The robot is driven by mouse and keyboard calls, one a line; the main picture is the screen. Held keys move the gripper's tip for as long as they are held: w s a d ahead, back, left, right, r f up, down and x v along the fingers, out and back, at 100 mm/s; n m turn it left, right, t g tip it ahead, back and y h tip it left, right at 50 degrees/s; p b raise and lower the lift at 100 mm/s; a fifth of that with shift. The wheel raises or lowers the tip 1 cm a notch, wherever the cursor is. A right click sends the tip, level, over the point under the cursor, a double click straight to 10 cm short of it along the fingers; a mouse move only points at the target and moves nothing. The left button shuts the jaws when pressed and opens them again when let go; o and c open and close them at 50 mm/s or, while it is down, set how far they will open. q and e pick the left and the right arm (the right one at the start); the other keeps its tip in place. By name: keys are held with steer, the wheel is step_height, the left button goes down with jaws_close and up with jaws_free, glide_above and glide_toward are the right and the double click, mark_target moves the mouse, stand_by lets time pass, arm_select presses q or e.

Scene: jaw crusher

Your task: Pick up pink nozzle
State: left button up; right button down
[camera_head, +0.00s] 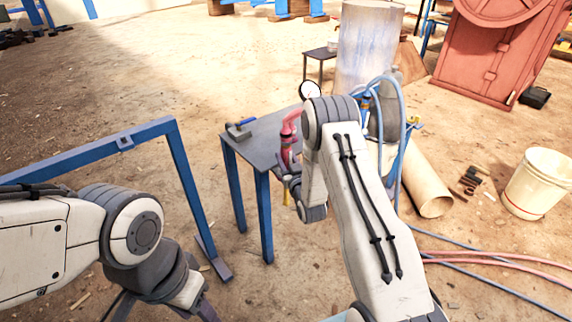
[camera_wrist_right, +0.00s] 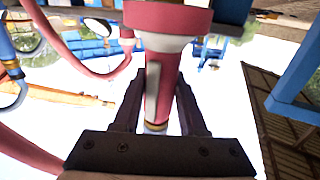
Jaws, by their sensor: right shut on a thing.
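The pink nozzle (camera_head: 289,128) is upright at the right part of the small grey table, partly hidden by my right arm. My right gripper (camera_head: 291,176) is at its lower end and shut on it. In the right wrist view, the pink nozzle (camera_wrist_right: 166,19) fills the top middle, and its narrow lower part runs between the two dark fingers of my right gripper (camera_wrist_right: 159,88). I cannot tell whether the nozzle touches the table. My left arm's end is at the bottom left of the head view; its left gripper (camera_head: 204,309) is mostly cut off by the lower edge.
The small table (camera_head: 262,150) has blue legs and bears a hammer (camera_head: 239,130) at its left. A blue frame (camera_head: 125,142) stands left of it. Blue hoses and a gas cylinder are behind my right arm.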

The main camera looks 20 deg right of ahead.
arm_select(q)
step_height(320, 180, up, 3)
steer(key=p, duration=0.3)
steer(key=shift+r, duration=0.2)
arm_select(e)
step_height(320, 180, up, 18)
steer(key=shift+r, duration=0.1)
stand_by(3.4)
